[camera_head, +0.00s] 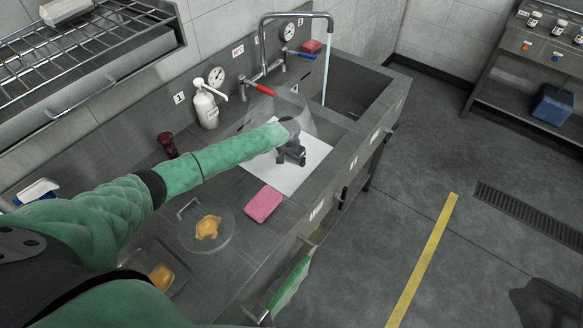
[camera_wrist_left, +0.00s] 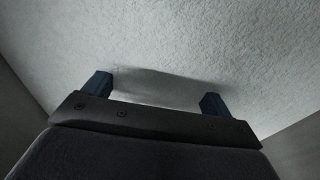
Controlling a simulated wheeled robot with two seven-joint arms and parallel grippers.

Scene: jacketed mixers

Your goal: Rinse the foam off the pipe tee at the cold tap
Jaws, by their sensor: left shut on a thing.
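I cannot make out the pipe tee. The tap (camera_head: 295,14) has a tall bent spout. A stream of water (camera_head: 326,68) falls from it into the right basin (camera_head: 352,98). My right gripper is out of view.
A white pump bottle (camera_head: 206,104) and a dark red object (camera_head: 167,145) stand along the back. A pink sponge (camera_head: 263,204) lies near the front edge by a clear lid (camera_head: 188,236). A red lever (camera_head: 264,90) and a blue lever (camera_head: 306,55) are on the tap. A green cloth (camera_head: 291,284) hangs in front.

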